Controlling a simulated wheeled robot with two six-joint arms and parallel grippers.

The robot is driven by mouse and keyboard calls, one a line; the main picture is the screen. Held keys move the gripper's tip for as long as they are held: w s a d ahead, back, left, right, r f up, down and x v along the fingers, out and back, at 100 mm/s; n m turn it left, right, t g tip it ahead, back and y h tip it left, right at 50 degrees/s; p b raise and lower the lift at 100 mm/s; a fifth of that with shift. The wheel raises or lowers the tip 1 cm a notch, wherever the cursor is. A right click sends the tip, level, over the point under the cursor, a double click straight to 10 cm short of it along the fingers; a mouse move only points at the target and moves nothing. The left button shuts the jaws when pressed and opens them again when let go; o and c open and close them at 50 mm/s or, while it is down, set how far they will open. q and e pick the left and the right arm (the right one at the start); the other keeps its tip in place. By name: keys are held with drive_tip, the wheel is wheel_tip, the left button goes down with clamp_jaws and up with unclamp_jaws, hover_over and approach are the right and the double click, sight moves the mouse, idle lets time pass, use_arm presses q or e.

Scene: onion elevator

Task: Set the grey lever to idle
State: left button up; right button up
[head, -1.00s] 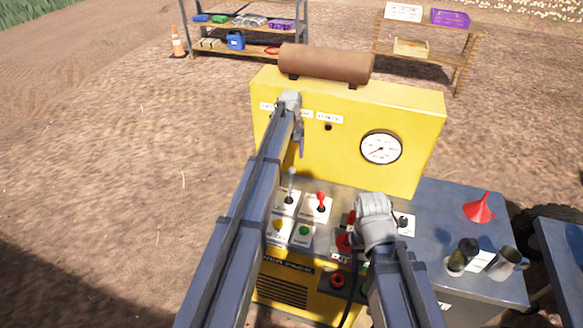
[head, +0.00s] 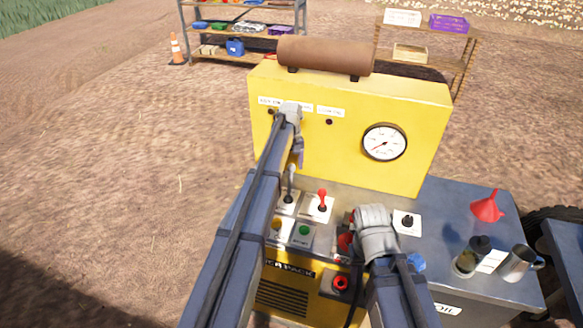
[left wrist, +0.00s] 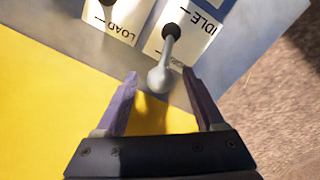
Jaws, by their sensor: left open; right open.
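The grey lever (head: 291,182) stands on a white plate on the control panel. In the left wrist view its round grey knob (left wrist: 160,79) points toward me, between the tips of my open left gripper (left wrist: 162,82). I see no clear contact with either finger. The upside-down IDLE label (left wrist: 207,20) is on the plate near the lever's base, and a second label is partly hidden by the lever. In the head view my left gripper (head: 298,157) is just above the lever. My right gripper (head: 374,236) is over the panel's right part, its fingertips hidden.
A red lever (head: 322,199) is just right of the grey one. A yellow housing (head: 350,125) with a gauge (head: 384,143) rises behind. A red funnel (head: 487,207) and a metal mug (head: 518,263) stand on the right-hand top.

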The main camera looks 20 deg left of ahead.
use_arm(q)
clamp_jaws()
idle(0.4)
idle(0.9)
